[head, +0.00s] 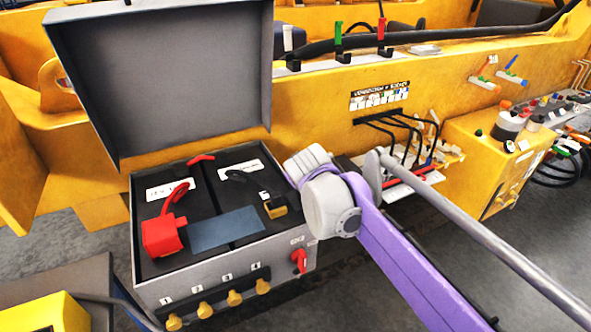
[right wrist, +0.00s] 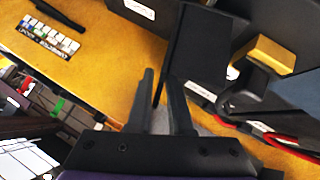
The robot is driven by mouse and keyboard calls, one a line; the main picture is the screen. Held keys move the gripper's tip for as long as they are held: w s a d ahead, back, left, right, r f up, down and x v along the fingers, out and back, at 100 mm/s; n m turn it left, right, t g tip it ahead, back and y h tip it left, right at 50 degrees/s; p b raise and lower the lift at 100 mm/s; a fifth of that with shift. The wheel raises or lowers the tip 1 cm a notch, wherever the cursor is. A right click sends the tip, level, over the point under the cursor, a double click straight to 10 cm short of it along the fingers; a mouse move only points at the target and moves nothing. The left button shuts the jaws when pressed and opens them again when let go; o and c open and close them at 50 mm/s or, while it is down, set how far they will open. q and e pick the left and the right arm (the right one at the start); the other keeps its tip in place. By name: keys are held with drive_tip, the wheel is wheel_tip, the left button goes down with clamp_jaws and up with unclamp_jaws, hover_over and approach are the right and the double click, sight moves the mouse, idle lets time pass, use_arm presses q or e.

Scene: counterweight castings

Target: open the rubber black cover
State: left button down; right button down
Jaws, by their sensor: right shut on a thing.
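An open grey box (head: 219,273) stands below the yellow machine, its lid raised at the back. Inside it, a brass-yellow block (head: 275,206) is exposed beside a curved black strap (head: 243,178); the block also shows in the right wrist view (right wrist: 272,53). In that view a black flat piece, apparently the rubber black cover (right wrist: 197,52), stands up at the fingers. My right gripper (right wrist: 162,95) is shut on its edge. In the head view my right arm hides the fingers and the cover at the box's right rim. My left gripper is not in view.
A red block (head: 161,237) with a red strap sits at the box's left. A blue-grey plate (head: 224,229) lies in the middle. A red knob (head: 299,260) and several yellow knobs (head: 234,298) stick out in front. Black cables (head: 396,122) run on the machine at right.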

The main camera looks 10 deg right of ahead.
drive_tip(key=shift+w+d+f, duration=0.1)
drive_tip(key=shift+d+f, duration=0.5)
drive_tip(key=shift+d, duration=0.25)
drive_tip(key=c, duration=1)
unclamp_jaws()
drive_tip(key=shift+f, duration=0.1)
drive_tip(key=shift+w+d, duration=0.1)
drive_tip(key=shift+w, duration=0.05)
drive_tip(key=shift+r, duration=0.2)
